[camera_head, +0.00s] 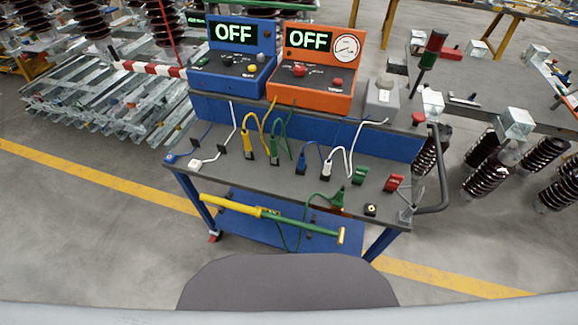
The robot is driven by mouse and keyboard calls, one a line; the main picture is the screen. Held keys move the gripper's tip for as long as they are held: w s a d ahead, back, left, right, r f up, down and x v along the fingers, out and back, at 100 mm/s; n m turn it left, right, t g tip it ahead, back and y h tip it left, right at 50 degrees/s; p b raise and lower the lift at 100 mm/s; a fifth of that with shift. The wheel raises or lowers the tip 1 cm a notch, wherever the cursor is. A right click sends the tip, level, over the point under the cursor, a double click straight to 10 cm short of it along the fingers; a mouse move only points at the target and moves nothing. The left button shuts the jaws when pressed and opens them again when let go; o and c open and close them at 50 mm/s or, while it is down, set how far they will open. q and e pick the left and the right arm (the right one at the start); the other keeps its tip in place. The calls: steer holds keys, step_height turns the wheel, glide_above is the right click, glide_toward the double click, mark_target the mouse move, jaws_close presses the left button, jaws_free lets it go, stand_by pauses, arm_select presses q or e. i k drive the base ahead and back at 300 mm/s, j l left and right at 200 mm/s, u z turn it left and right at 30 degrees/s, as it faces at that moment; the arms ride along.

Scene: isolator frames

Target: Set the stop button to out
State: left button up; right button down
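The cart holds two control boxes. The orange box (310,95) reads OFF and has a dial gauge, a larger red knob (299,71) at its middle and a smaller red button (337,82) at its right. The blue box (232,82) also reads OFF and has small dark, yellow and light knobs. Another red button (418,117) sits at the cart's right rear. No label shows which one is the stop button, and I cannot tell whether any is in or out. Neither of my grippers is in view.
The blue cart's dark top (265,185) carries several coloured plugs and cables. A grey box (382,98) stands right of the orange box. A yellow-green rod (230,205) crosses the cart's front. Metal frames stand left, insulators (545,155) right. Floor in front is clear.

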mark_target(417, 117)
steer(key=k+l, duration=0.25)
steer(key=l, duration=0.15)
steer(key=k+l, duration=0.2)
steer(key=l, duration=0.15)
steer(key=k+l, duration=0.25)
steer(key=l, duration=0.15)
steer(key=z, duration=0.05)
